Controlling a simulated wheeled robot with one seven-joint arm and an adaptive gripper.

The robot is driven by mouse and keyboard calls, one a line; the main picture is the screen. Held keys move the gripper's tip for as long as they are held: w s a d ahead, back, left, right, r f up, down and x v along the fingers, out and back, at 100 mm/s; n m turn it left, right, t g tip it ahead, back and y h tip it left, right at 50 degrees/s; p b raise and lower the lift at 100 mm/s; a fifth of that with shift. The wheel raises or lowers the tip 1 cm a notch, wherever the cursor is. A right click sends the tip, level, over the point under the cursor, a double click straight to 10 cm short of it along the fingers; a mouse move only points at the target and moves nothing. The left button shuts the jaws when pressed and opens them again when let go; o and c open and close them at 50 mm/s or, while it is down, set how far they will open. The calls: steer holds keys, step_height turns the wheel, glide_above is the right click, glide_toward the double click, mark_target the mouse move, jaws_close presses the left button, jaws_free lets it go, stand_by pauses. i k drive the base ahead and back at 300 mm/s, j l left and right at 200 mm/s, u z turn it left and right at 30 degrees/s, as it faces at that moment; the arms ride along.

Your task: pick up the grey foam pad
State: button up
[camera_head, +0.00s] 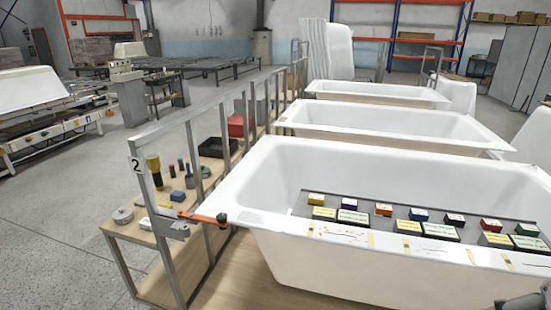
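I cannot single out the grey foam pad with certainty. A small grey-blue block (190,181) stands on the wooden side shelf (150,238), among bottles and tools left of the front tub, and may be it. My gripper's fingers are not in view. Only a grey part of my arm cuts into the bottom right corner.
The front white bathtub (290,215) holds a grey board with several coloured boxes. A metal rail frame (160,232) stands before the shelf. The shelf also holds a round grey roll (123,215).

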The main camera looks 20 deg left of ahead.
mark_target(139, 202)
steer(key=u, duration=1.55)
steer(key=i+j+z, duration=0.2)
steer(key=i+j, duration=0.95)
steer(key=i, duration=0.2)
steer(key=i+j+z, duration=0.2)
steer(key=i+j, duration=1)
steer(key=j, duration=0.2)
